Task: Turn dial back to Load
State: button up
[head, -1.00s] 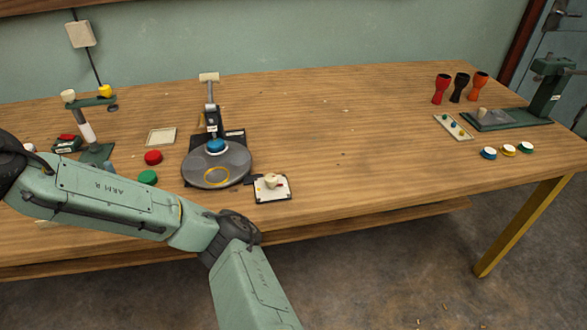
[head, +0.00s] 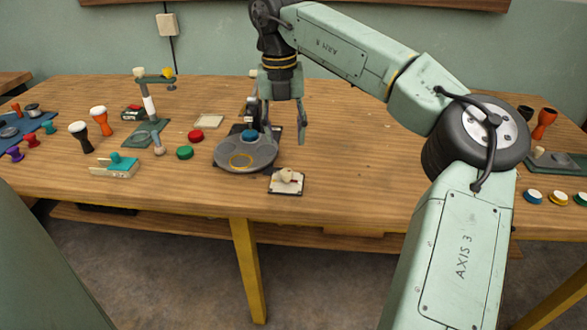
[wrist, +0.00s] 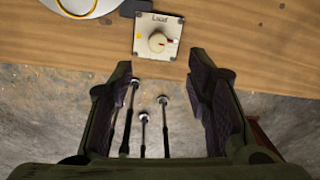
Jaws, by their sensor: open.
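The dial (head: 286,175) is a cream knob on a pale square plate near the table's front edge, right of a round grey turntable. In the wrist view the dial (wrist: 157,42) lies beyond my fingertips, roughly centred between them. Its plate (wrist: 143,50) reads "Load" at the top edge, with a yellow dot at left. A red mark shows at the knob's right side, toward a pale mark at the right. My gripper (head: 283,125) is open and empty, pointing down above the table; the wrist view shows its spread fingers (wrist: 161,75) apart from the dial.
The turntable (head: 240,159) with a blue-topped drum part stands close left of the dial. Red (head: 196,136) and green (head: 185,153) discs lie farther left, near a green stand (head: 148,134). Table space right of the dial is clear.

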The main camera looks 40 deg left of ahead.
aim_at(286, 171)
notch_tip(286, 171, down, 10)
jog(key=shift+f+p, duration=0.15)
jog(key=shift+p, duration=0.6)
jog(key=shift+c, duration=0.2)
grip_shut()
